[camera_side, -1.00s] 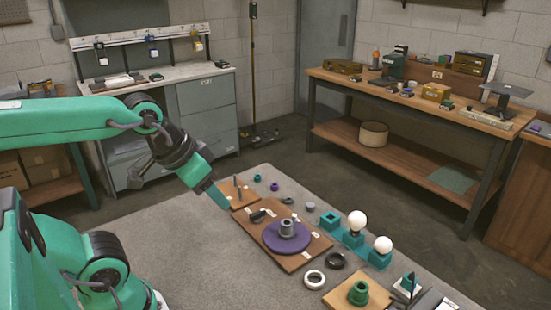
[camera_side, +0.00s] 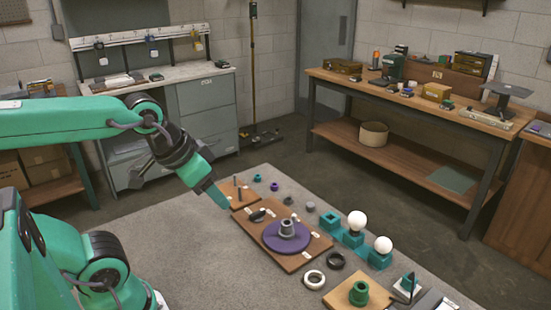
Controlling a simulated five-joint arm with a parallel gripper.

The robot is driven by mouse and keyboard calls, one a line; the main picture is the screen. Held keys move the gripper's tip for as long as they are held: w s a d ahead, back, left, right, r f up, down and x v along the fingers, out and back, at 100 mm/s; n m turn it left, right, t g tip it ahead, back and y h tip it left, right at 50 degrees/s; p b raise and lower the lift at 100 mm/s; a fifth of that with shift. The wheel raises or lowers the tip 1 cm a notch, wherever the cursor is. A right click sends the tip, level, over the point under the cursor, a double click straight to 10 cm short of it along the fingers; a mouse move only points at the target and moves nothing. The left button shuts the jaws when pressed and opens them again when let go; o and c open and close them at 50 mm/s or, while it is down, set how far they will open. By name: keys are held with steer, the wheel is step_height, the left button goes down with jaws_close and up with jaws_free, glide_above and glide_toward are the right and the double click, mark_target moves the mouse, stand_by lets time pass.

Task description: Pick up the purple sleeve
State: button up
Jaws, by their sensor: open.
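The purple sleeve (camera_side: 274,187) is a small ring-like piece standing on the grey mat, just right of a small teal piece (camera_side: 258,178). My gripper (camera_side: 219,197) is at the lower end of my green arm, above the left edge of the wooden boards. It is left of the purple sleeve and apart from it. The jaws are open; I see nothing held between them. The fingertips are small in this view.
A wooden board (camera_side: 240,224) holds a large purple disc (camera_side: 272,240) with a grey collar. A smaller board (camera_side: 243,203) with upright pegs lies near my gripper. The left of the mat is clear.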

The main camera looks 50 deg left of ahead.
steer(key=shift+w+r, duration=0.1)
steer(key=shift+c, duration=0.2)
steer(key=n+g, duration=0.6)
glide_above(274, 189)
step_height(274, 189, down, 17)
steer(key=shift+w+a+f, duration=0.2)
steer(key=shift+a+f, duration=0.05)
steer(key=shift+f, duration=0.35)
steer(key=shift+w+a+f, duration=0.15)
steer(key=shift+a+f, duration=0.05)
steer(key=shift+f, duration=0.4)
steer(key=shift+f, duration=0.1)
